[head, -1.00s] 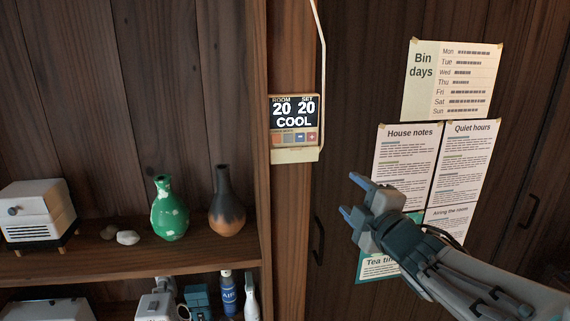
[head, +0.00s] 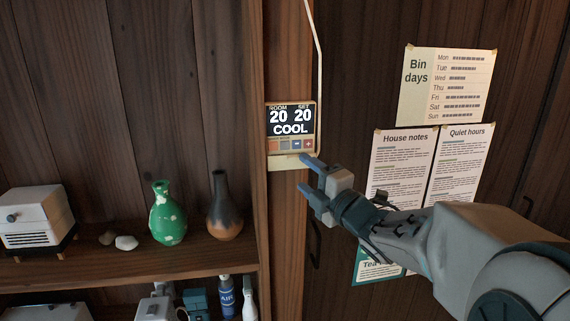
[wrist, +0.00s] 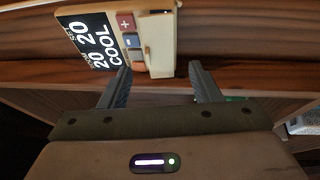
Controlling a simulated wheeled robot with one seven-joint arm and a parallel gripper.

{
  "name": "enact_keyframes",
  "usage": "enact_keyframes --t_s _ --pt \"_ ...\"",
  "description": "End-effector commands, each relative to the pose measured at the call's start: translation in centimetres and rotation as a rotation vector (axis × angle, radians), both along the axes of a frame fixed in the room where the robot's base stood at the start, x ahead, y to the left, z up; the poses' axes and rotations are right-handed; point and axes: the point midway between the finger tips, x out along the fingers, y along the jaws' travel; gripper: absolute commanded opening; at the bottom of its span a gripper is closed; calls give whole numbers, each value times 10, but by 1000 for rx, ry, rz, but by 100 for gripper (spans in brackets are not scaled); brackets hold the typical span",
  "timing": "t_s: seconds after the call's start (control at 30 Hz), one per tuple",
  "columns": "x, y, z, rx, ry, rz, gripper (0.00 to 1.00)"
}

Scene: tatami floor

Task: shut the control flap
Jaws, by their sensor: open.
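The wall control (head: 291,117) is mounted on the wooden post and reads ROOM 20, SET 20, COOL. Its row of small buttons is uncovered. The cream control flap (head: 284,163) is open at the unit's lower edge, below the buttons. My gripper (head: 304,173) is open and empty, at the right end of the flap. In the wrist view the control (wrist: 95,40) appears turned on its side, with the flap (wrist: 160,45) just beyond the fingertips of my gripper (wrist: 160,68). I cannot tell whether a finger touches the flap.
A pale cable (head: 320,70) runs up from the control. Left of the post, a shelf (head: 120,258) holds a green vase (head: 168,215), a dark vase (head: 225,210) and a white box (head: 38,218). Paper notices (head: 400,165) hang on the dark panels behind my arm.

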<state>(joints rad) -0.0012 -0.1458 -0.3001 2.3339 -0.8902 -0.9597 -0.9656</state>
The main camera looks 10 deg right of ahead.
Motion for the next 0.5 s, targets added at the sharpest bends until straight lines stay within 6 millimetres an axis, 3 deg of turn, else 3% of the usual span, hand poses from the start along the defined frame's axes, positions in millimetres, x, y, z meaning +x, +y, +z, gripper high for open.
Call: enact_keyframes --t_s 0.2,0.5 --pt "26 11 4 0 1 1 57" --pt "35 15 4 -1 -1 0 57"
